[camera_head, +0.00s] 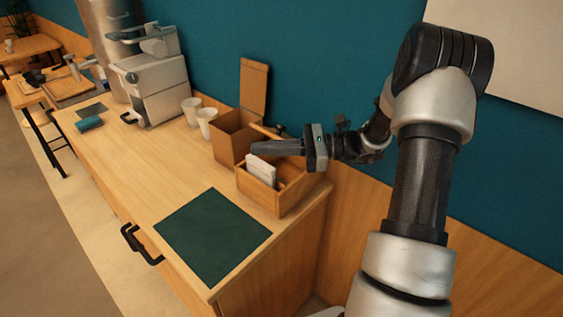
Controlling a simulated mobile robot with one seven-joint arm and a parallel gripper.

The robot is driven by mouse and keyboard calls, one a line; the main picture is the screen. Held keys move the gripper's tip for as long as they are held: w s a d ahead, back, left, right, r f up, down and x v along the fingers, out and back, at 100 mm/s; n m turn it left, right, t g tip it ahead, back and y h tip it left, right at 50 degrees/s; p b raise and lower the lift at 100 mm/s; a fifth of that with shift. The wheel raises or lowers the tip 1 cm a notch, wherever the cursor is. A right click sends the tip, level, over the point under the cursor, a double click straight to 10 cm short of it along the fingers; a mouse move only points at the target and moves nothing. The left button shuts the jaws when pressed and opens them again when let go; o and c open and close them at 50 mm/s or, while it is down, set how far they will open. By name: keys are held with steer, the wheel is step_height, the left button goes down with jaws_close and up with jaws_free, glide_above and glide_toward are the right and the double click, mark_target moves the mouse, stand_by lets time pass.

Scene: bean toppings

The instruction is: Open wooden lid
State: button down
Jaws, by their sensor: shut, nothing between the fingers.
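A brown wooden box (226,141) stands near the back right of the counter, against the wall side. Its wooden lid (254,88) stands nearly upright at the back of the box, and the box's top looks open. My gripper (256,149) reaches in from the right, with its fingers shut and empty. The fingers lie in front of the right side of the box, below the lid and above the neighbouring tray. I cannot tell whether they touch the box. The fingers and the tray hide part of the box's right side.
A wooden tray (282,207) with white napkins (261,170) sits right below my gripper. Two white cups (206,120) and a coffee machine (155,88) stand to the left. A green mat (212,235) lies in front; the counter's middle is clear.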

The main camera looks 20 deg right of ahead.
steer(key=d+f+m+t+h+b, duration=0.4)
steer(key=d+f+m+t+h, duration=0.55)
steer(key=m+t, duration=0.65)
steer(key=w+a+r+m+g, duration=0.1)
steer(key=w+a+m+g, duration=0.1)
steer(key=w, duration=0.6)
steer(key=shift+a+r, duration=0.35)
steer(key=shift+a, duration=0.05)
steer(key=shift+r, duration=0.1)
